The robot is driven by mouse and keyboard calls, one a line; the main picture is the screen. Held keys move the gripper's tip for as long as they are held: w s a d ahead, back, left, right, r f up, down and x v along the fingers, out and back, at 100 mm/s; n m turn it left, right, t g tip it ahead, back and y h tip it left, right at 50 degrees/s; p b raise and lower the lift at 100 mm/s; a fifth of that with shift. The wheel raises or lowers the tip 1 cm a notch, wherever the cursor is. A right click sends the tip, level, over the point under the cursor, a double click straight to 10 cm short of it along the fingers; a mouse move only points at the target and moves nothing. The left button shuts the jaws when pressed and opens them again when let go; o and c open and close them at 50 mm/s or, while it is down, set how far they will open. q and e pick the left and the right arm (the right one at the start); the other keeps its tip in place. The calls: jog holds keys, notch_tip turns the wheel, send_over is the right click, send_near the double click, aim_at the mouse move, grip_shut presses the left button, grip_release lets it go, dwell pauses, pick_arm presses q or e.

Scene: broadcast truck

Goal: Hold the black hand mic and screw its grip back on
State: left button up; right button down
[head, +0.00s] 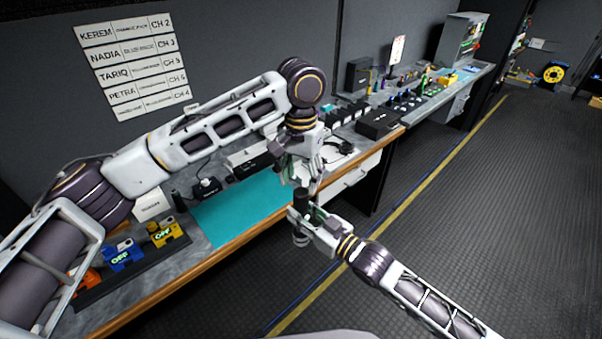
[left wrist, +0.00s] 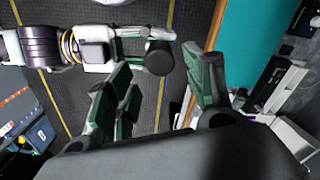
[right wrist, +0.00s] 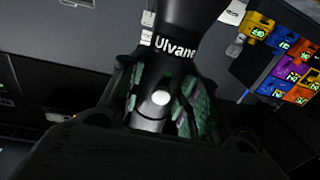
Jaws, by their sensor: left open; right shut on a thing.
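My right gripper (head: 310,219) is shut on the black hand mic (head: 301,198) and holds it roughly upright in front of the bench edge. In the right wrist view the black mic body (right wrist: 150,119) carries a white "Ulvane" band and a pale round button between the green pads. My left gripper (head: 300,182) is open just above the mic, pointing down. In the left wrist view the round dark end of the mic (left wrist: 159,58) shows near the open fingertips (left wrist: 158,70), apparently untouched. I cannot tell the grip apart from the mic body, nor see any thread.
A teal mat (head: 235,215) lies on the grey bench, with a wooden front edge (head: 235,252). Coloured "OFF" packs (head: 122,254) stand at the left. A black box (head: 378,123) and several small devices crowd the bench further back. The floor (head: 480,220) at right is clear.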

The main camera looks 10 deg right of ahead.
aim_at(301, 191)
pick_arm(q)
jog(key=shift+f, duration=3.6)
jog(key=c, duration=1.1)
jog(key=shift+m, duration=2.2)
jog(key=m, duration=0.4)
jog(key=o, duration=1.2)
jog(key=shift+r, duration=0.15)
jog(key=shift+r, duration=5.85)
